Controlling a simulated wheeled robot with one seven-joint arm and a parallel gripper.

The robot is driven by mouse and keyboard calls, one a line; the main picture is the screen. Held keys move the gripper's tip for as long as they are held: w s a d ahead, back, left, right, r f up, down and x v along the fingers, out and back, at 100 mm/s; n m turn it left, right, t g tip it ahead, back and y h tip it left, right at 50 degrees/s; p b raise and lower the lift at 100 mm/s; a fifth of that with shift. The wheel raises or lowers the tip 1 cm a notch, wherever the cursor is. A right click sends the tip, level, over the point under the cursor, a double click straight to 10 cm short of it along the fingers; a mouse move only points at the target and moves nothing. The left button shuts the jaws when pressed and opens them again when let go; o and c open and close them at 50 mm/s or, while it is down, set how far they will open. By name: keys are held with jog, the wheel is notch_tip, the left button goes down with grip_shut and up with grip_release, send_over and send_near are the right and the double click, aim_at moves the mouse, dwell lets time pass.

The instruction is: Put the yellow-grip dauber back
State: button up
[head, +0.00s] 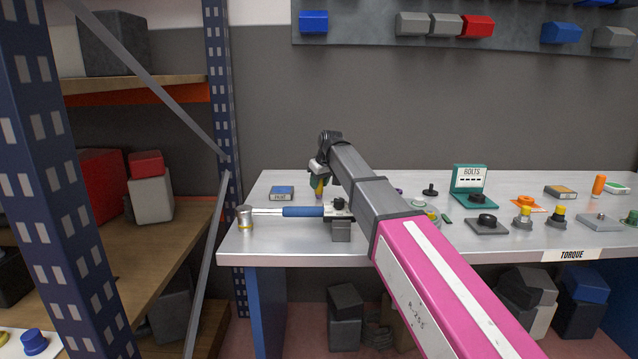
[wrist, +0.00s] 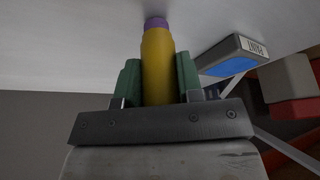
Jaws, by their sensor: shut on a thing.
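The yellow-grip dauber (wrist: 157,62) is upright between the green fingers of my gripper (wrist: 158,80) in the wrist view. Its purple end (wrist: 156,23) points towards the pale bench top, and I cannot tell whether it touches. In the head view my gripper (head: 318,184) is over the left part of the bench, with the yellow dauber (head: 319,189) showing below it. My gripper is shut on the dauber. My arm hides part of the bench to the right of it.
A small blue-topped box (head: 282,192) stands left of my gripper. Right of my arm are a green BOLTS stand (head: 470,178), an orange plate (head: 525,203) and several small parts. A blue rack post (head: 222,80) stands left of the bench.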

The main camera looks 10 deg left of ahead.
jog(key=shift+f, duration=0.15)
jog(key=o, duration=0.9)
jog(key=shift+o, duration=0.2)
